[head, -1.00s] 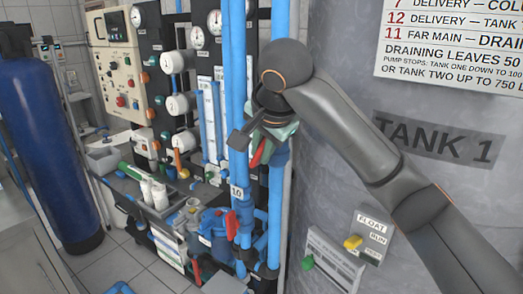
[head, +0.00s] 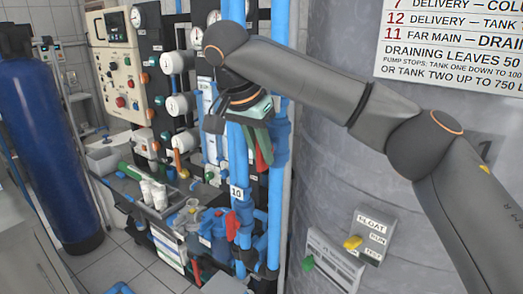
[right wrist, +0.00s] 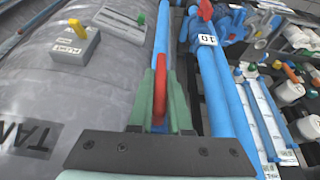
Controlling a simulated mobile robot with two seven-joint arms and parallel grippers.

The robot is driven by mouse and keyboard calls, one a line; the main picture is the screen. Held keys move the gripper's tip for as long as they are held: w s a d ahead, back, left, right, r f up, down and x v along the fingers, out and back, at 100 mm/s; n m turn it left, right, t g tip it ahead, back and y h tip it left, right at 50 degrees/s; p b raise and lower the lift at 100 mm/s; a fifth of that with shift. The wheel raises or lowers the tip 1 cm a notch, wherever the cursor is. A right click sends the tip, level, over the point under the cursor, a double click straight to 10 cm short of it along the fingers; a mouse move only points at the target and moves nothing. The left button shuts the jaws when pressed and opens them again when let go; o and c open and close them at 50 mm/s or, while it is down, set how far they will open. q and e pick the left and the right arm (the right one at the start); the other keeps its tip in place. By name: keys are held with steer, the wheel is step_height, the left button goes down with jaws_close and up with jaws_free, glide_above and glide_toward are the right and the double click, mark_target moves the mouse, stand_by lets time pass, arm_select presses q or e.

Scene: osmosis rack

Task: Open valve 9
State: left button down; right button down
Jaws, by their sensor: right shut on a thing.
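A red valve lever (head: 263,147) sits on the blue pipes beside the tank, above the label 10. Its own number is not readable. My right gripper (head: 260,146) reaches it from above and is shut on it. In the right wrist view the red lever (right wrist: 160,88) stands upright between the green fingers (right wrist: 160,100), in front of a blue pipe. The gripper body and wrist hide part of the valve. My left gripper is not in view.
Another red lever (head: 231,225) is below the label 10 (head: 236,193). The grey tank (head: 330,130) stands close on the right, with a float switch box (head: 371,232) on it. Gauges and white cylinders crowd the panel at left.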

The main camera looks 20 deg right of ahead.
steer(key=shift+s+f, duration=0.1)
steer(key=shift+f, duration=0.05)
steer(key=c, duration=0.9)
jaws_free()
steer(key=shift+o, duration=0.2)
steer(key=v, duration=1.2)
steer(key=shift+r, duration=0.35)
